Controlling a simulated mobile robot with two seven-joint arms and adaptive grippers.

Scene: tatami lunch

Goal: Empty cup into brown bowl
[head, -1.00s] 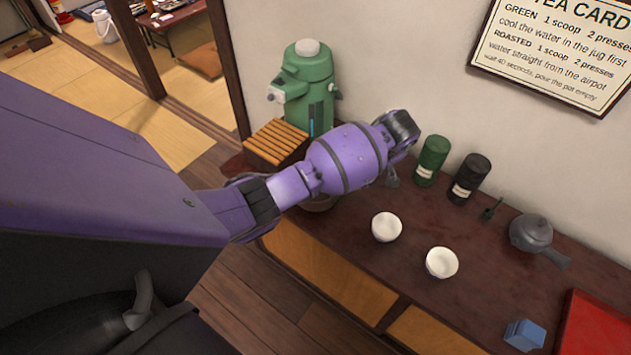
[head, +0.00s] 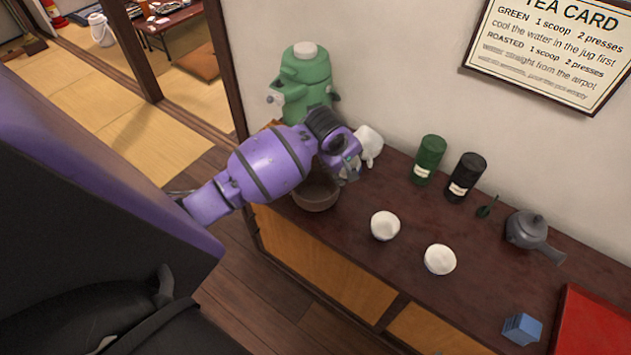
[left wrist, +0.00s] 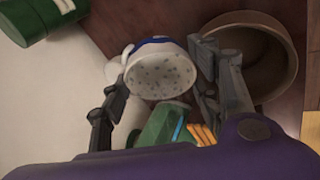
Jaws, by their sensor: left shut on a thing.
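My left gripper (head: 345,170) is shut on a white cup (left wrist: 160,72) with a blue band and a dotted surface. In the left wrist view the cup sits between the two fingers. The brown bowl (head: 316,198) stands on the counter below and left of the gripper, partly covered by the arm. In the left wrist view the bowl (left wrist: 284,82) is beside the right-hand finger, its opening showing. My right gripper is not in view.
Two white cups (head: 385,226) (head: 440,259) stand on the dark counter. A green airpot (head: 306,75) is behind the arm.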

